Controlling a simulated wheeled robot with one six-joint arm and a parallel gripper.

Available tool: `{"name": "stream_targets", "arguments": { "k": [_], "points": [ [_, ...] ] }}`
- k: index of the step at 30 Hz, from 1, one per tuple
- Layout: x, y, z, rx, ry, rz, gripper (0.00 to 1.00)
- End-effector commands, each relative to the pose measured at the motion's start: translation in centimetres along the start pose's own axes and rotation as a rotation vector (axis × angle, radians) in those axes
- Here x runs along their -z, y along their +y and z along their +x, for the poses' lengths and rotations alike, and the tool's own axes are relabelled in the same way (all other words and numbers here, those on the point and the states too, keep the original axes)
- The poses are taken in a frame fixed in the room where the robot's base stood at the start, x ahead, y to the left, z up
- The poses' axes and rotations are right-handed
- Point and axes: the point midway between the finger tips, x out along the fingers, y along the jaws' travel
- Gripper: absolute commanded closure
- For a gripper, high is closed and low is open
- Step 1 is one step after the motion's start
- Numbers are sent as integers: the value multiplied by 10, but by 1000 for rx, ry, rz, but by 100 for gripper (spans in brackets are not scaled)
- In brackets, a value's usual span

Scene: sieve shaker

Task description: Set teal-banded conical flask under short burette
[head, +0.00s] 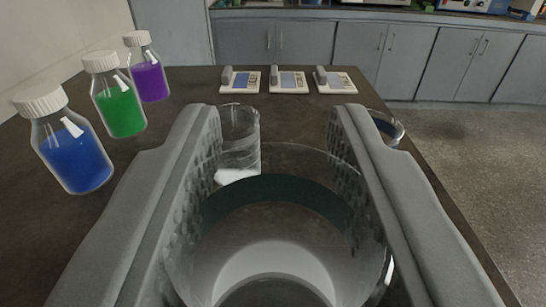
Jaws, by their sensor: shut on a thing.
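My gripper (276,140) has its two grey fingers on either side of a clear glass vessel with a dark teal band (275,190), which looks like the teal-banded conical flask. The fingers are shut on it, and it fills the lower middle of the head view. A pale, rounded area shows low inside it. Its base is not clearly seen. No burette shows in this view.
A clear beaker (239,135) with white contents stands just beyond the flask. Blue (72,155), green (120,108) and purple (149,80) bottles line the left. Another glass rim (390,128) shows behind the right finger. Several small devices (289,82) sit at the table's far edge.

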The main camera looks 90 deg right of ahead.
Motion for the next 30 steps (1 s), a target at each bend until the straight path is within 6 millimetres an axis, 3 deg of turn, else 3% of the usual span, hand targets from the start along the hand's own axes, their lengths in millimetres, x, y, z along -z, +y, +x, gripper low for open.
{"name": "stream_targets", "arguments": {
  "k": [1,4,15,30],
  "points": [
    [-1,0,0,0,0,0,62],
    [0,0,0,0,0,0,44],
    [3,0,-1,1,0,0,44],
    [2,-1,-64,2,-1,0,44]
  ]
}}
